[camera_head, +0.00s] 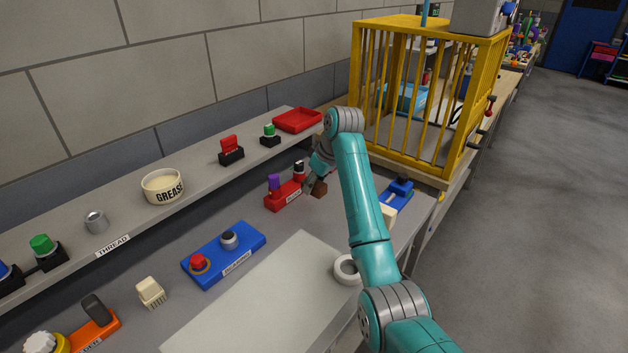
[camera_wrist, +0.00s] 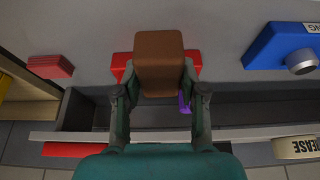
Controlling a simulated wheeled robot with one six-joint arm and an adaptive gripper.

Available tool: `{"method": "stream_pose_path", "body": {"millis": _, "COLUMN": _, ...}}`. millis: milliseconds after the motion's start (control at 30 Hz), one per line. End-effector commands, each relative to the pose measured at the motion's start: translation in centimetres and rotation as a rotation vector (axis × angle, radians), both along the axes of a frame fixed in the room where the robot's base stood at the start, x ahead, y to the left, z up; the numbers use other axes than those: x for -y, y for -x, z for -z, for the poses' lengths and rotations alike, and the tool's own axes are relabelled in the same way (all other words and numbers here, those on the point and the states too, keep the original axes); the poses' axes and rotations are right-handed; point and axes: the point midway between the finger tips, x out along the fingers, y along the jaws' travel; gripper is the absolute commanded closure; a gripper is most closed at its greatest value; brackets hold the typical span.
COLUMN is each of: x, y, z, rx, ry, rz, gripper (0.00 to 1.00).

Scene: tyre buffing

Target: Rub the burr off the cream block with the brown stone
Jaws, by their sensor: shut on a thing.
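My gripper (camera_head: 311,180) is shut on the brown stone (camera_head: 319,188) and holds it near the red holder on the bench. In the wrist view the brown stone (camera_wrist: 158,62) sits between both fingertips (camera_wrist: 160,88) and covers part of the red holder (camera_wrist: 120,62). A cream block (camera_head: 388,214) shows just right of my forearm, by a blue vise-like fixture (camera_head: 399,188). My arm hides part of that block. I cannot make out a burr on it. The stone is apart from the cream block.
The red holder (camera_head: 283,197) carries purple and black-topped pieces. A blue bearing board (camera_head: 222,262), a pale mat (camera_head: 255,305) and a white ring (camera_head: 344,270) lie on the bench. A yellow cage (camera_head: 430,100) stands beyond. A raised shelf (camera_head: 205,190) runs along the wall.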

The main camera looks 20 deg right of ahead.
Motion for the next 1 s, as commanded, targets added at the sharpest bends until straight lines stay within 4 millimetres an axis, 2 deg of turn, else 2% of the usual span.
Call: {"method": "stream_pose_path", "body": {"millis": 1000, "x": 0.0, "y": 0.0, "z": 5.2, "rx": -0.001, "ry": 0.000, "rz": 0.000, "gripper": 0.87}}
